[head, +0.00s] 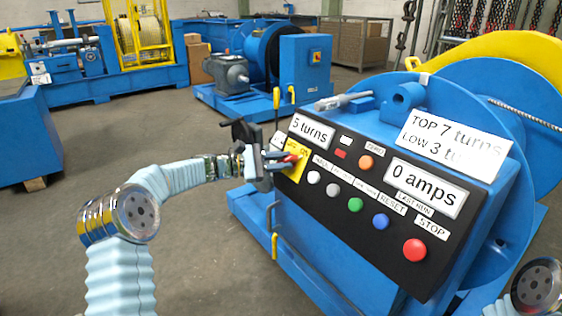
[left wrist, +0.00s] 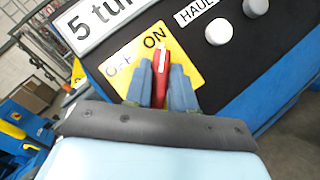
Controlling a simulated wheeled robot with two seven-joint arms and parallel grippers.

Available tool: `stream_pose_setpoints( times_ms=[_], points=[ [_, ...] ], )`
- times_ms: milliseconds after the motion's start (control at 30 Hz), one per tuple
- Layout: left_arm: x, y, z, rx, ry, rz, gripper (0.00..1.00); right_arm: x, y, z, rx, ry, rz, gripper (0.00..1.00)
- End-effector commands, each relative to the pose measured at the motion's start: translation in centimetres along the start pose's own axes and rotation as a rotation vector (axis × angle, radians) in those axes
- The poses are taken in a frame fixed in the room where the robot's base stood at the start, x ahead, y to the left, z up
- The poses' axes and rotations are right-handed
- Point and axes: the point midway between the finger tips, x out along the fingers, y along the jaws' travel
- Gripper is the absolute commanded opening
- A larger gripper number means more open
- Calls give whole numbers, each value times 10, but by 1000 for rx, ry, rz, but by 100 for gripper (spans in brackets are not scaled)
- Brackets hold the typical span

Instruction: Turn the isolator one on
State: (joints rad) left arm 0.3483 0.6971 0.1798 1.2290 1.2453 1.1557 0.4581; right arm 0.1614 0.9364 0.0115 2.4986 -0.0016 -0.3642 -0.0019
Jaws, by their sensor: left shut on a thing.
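The isolator is a red handle (head: 290,158) on a yellow plate (head: 296,173) at the left end of the black control panel. My left gripper (head: 281,160) is at the plate, coming from the left. In the left wrist view the two blue fingers (left wrist: 161,92) are shut on the red handle (left wrist: 160,68), one on each side. The yellow plate (left wrist: 190,68) there reads OFF on the left and ON on the right. The handle's white-marked tip lies just below the word ON. My right gripper is out of view.
The panel also carries a red stop button (head: 414,249), several other coloured buttons, a "5 turns" display (head: 311,132) and a "0 amps" display (head: 428,187). In the left wrist view a white knob (left wrist: 219,32) stands right of the plate. Open floor (head: 190,240) lies left of the console.

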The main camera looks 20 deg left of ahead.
Motion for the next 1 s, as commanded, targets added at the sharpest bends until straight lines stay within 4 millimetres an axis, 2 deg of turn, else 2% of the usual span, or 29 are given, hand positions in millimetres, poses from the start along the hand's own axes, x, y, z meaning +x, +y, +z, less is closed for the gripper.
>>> stream_pose_setpoints(
  times_ms=[200, 233, 367, 633, 733, 867, 1000],
  points=[
    [0, 1, 1, 1, -1, 2, 0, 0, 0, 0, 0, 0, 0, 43],
    [0, 1, 1, 1, -1, 2, 27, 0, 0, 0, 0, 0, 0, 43],
    [0, 1, 1, 0, -1, 2, 45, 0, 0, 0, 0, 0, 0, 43],
    [-1, 0, 0, 0, -1, 1, 45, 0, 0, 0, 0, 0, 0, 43],
    [-8, 1, 0, 0, 1, 3, 45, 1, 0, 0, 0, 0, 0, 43],
    [-31, 0, -1, 0, 3, 3, 45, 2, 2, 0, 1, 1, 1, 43],
    [-67, 1, -1, 0, 3, 5, 45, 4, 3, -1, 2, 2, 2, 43]
  ],
)
